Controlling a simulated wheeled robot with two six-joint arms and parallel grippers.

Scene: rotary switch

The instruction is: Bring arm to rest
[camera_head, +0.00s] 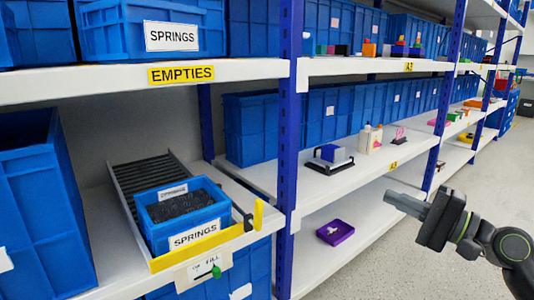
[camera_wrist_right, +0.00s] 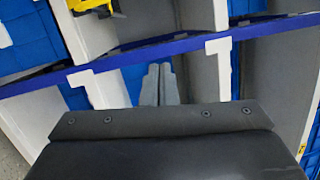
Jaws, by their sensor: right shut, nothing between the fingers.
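My right gripper (camera_head: 392,198) is at the right of the head view, in front of the shelves over the aisle, pointing left. Its fingers are together with nothing between them. In the right wrist view its closed fingers (camera_wrist_right: 158,84) point towards a blue shelf beam. The rotary switch (camera_head: 215,271) has a green knob and sits on a white label plate at the front of the lower left shelf, well apart from my gripper. My left gripper is not in the head view.
A blue bin labelled SPRINGS (camera_head: 190,225) stands on a roller track with a yellow front edge (camera_head: 215,243). A blue upright (camera_head: 289,130) divides the shelves. A purple tray (camera_head: 335,232) lies on a low shelf. The aisle floor (camera_head: 480,185) around my right arm looks clear.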

